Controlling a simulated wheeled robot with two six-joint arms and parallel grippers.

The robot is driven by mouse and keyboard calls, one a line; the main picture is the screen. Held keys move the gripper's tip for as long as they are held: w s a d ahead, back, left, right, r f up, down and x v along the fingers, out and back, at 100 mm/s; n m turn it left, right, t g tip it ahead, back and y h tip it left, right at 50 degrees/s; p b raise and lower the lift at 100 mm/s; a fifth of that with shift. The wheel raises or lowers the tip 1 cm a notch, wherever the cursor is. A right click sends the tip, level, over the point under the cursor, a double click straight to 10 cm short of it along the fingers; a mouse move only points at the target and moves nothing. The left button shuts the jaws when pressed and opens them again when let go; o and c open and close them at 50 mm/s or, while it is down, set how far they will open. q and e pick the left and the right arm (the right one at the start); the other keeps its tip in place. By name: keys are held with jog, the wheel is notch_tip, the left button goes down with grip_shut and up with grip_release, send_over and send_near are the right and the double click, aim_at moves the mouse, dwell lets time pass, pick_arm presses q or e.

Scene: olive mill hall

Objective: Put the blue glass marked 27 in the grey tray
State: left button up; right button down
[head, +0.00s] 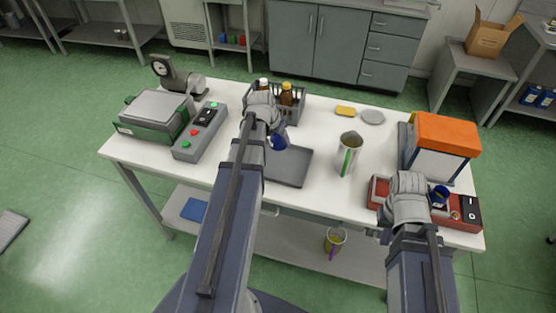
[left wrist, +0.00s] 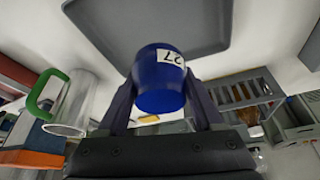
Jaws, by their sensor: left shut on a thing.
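The blue glass marked 27 (left wrist: 160,82) is between the fingers of my left gripper (left wrist: 160,100), which is shut on it. Its white label faces the camera in the left wrist view. In the head view the blue glass (head: 279,142) shows just right of my left gripper (head: 270,130), at the far left part of the grey tray (head: 290,170). The tray is empty; it also shows in the left wrist view (left wrist: 150,22). I cannot tell how high the glass is. My right gripper (head: 410,188) is over a red case; its fingertips are hidden.
A bottle crate (head: 292,106) is behind. A control box (head: 200,132) stands left. An orange-topped box (head: 446,140) stands right.

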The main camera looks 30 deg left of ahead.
aim_at(273, 146)
pick_arm(q)
jog(key=shift+f+b, duration=4.45)
jog(key=shift+f, duration=0.3)
jog(key=shift+f, duration=0.1)
jog(key=shift+f, duration=0.15)
jog(key=o, duration=1.5)
jog(key=p+v, duration=1.1)
jog(key=v, duration=0.1)
jog(key=shift+r, duration=0.35)
